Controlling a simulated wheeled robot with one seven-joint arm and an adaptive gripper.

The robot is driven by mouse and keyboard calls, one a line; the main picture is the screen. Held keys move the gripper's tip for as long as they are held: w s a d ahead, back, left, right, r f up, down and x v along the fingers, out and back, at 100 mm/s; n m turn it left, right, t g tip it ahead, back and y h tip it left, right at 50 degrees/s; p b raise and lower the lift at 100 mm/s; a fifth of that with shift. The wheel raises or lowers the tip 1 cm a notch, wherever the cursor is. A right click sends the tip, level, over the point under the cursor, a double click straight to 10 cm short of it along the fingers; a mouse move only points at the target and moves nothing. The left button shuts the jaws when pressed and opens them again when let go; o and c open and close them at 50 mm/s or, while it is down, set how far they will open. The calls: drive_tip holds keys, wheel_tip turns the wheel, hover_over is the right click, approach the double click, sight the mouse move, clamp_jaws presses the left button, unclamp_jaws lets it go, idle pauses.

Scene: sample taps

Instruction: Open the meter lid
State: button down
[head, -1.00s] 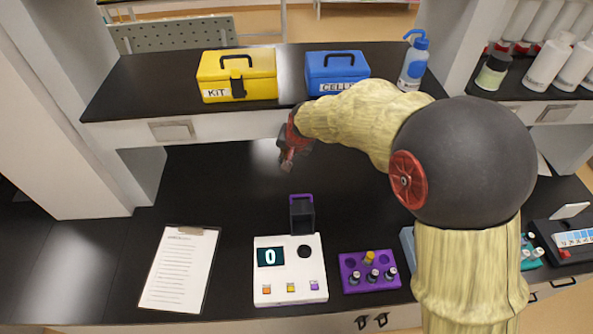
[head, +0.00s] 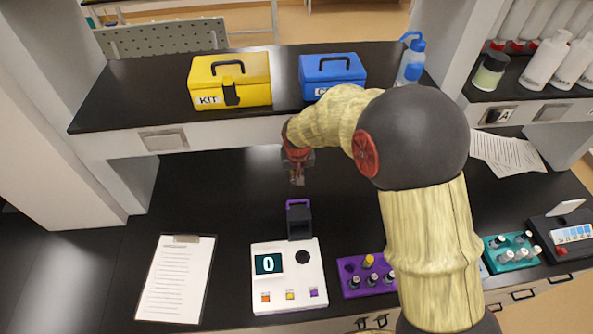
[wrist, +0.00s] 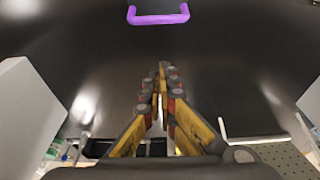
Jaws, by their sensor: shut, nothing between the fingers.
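The meter (head: 288,280) is a white box on the black bench, with a display reading 0, a dark round port and several small coloured buttons. At its back edge a dark lid-like part (head: 299,224) stands up behind the port, with a purple handle (head: 298,203) at its top. The purple handle also shows at the top of the wrist view (wrist: 158,17). My gripper (head: 297,181) is shut and empty, above the bench beyond the handle and apart from it. Its closed fingers (wrist: 162,68) point toward the handle in the wrist view.
A clipboard (head: 176,282) lies left of the meter, and a purple vial rack (head: 352,283) stands right of it. A shelf behind holds a yellow kit box (head: 230,80), a blue box (head: 332,75) and a wash bottle (head: 411,62). Bench between meter and shelf is mostly clear.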

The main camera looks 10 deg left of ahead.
drive_tip(key=s+f, duration=0.1)
drive_tip(key=s+f+p, duration=0.1)
drive_tip(key=s, duration=0.1)
drive_tip(key=shift+d+f, duration=0.4)
drive_tip(key=shift+s+b, duration=0.15)
drive_tip(key=shift+b, duration=0.2)
